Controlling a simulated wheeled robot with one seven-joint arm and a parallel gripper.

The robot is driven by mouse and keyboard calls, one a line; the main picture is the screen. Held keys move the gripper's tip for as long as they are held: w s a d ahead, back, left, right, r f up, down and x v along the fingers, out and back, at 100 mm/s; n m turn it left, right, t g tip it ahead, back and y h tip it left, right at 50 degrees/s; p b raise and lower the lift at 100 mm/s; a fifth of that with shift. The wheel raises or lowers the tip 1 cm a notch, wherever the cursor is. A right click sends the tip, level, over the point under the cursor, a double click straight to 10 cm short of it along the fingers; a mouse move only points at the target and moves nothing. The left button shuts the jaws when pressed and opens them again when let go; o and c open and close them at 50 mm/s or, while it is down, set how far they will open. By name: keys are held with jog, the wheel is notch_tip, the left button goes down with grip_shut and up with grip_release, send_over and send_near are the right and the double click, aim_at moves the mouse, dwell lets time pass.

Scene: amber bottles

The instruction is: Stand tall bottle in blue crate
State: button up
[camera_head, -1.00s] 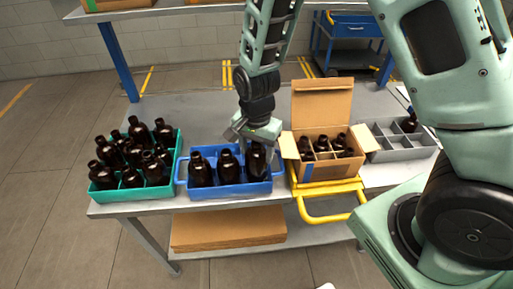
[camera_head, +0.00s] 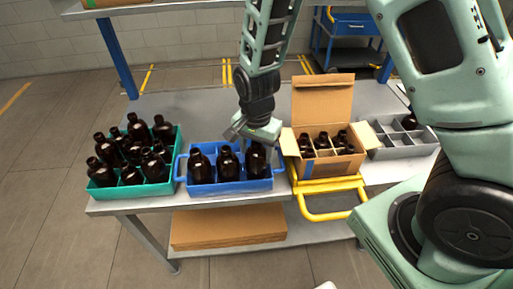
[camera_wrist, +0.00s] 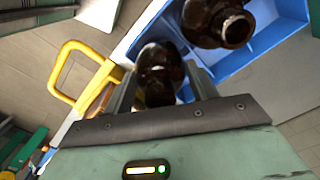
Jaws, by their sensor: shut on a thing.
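The blue crate (camera_head: 230,187) stands on the table between the green crate and the cardboard box. Three dark amber bottles are at it: a left one (camera_head: 200,167), a middle one (camera_head: 227,166) and a right one (camera_head: 256,163). My gripper (camera_head: 254,141) is above the right bottle and shut on its upper part. This bottle looks upright, with its lower part hidden behind the crate's front wall; I cannot tell whether it touches the floor. In the wrist view the held bottle (camera_wrist: 156,62) is between my fingers (camera_wrist: 161,92), beside another bottle and the blue crate wall (camera_wrist: 262,50).
A green crate (camera_head: 160,188) full of several bottles is close on the left. An open cardboard box (camera_head: 335,168) with bottles, by a yellow frame (camera_head: 325,216), is close on the right. A grey divided tray (camera_head: 392,152) lies beyond it. Bare table lies behind the blue crate.

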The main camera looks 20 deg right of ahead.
jog(key=shift+f+b, duration=0.5)
jog(key=shift+f, duration=0.4)
jog(key=o, duration=1.5)
jog(key=shift+r, duration=0.1)
notch_tip(320, 180, up, 17)
jog(key=b, duration=0.1)
jog(key=shift+r, duration=0.2)
